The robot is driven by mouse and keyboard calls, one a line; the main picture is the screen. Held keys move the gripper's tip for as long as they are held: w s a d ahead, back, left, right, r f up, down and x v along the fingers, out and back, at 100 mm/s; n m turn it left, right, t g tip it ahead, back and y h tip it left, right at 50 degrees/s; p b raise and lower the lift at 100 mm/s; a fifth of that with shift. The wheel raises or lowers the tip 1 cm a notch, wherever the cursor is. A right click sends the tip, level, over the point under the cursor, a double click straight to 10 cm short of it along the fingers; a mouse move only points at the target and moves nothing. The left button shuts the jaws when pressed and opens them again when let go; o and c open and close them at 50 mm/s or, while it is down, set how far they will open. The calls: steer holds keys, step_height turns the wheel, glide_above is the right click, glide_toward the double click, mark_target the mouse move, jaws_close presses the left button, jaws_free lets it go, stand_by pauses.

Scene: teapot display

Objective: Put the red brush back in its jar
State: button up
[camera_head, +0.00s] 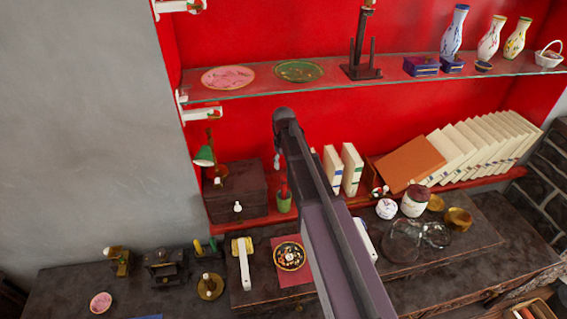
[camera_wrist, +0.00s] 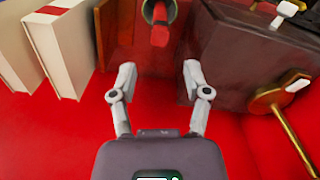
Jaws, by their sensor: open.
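A small green jar (camera_head: 284,205) stands on the red lower shelf beside the dark chest in the head view. The red brush (camera_head: 284,188) shows upright at its mouth and appears to be in it. In the wrist view the brush (camera_wrist: 160,34) shows as a thick red end at the dark mouth of the jar (camera_wrist: 158,10), near the top edge. My gripper (camera_wrist: 158,74) is open, with nothing between its fingers. The brush lies beyond the fingertips, roughly centred between them and apart from them. In the head view my arm hides most of the gripper.
A dark chest (camera_head: 238,190) stands left of the jar in the head view, close to one finger in the wrist view. Upright white books (camera_head: 351,168) stand to the right. A glass shelf (camera_head: 330,80) with plates and vases runs above.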

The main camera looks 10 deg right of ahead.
stand_by(0.6)
steer(key=s+m, duration=0.3)
steer(key=s, duration=1.9)
steer(key=shift+s+f, duration=0.1)
steer(key=shift+f, duration=0.05)
